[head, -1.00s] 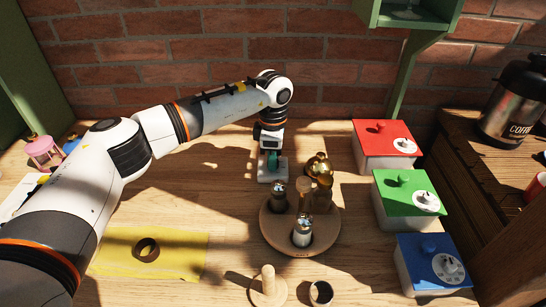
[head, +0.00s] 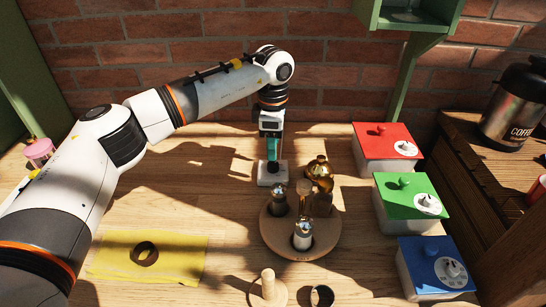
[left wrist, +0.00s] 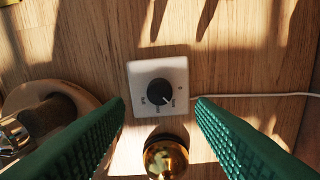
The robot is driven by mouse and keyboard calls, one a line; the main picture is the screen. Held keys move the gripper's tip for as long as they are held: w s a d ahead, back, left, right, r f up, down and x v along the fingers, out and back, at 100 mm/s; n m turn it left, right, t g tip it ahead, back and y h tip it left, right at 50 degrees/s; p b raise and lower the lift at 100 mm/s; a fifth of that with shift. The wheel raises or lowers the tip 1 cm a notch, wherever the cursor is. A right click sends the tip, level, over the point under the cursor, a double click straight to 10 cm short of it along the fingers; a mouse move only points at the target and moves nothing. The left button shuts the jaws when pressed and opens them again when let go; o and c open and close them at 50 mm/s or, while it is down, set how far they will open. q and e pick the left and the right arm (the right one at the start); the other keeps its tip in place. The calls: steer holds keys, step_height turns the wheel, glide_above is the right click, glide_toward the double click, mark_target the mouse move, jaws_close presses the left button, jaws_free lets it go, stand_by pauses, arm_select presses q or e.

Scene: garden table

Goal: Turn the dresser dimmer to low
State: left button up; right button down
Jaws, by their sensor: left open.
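The dimmer is a white square plate (head: 273,173) with a dark round knob, on the wooden table below the brick wall. It also shows in the left wrist view (left wrist: 142,73), where its black knob (left wrist: 160,92) has a pale pointer mark aimed to the lower right. Small labels ring the knob, too small to read surely. My left gripper (head: 273,160) points down above the dimmer. In the left wrist view its two green fingers are spread apart on either side of the plate, below the knob in the picture, and hold nothing. My right gripper is out of view.
Red (head: 388,143), green (head: 412,192) and blue (head: 438,258) lidded boxes stand to the right. A cable (left wrist: 250,95) runs from the plate.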

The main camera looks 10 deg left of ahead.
mark_target(273, 164)
arm_select(q)
step_height(273, 164, up, 7)
steer(key=shift+f, duration=0.2)
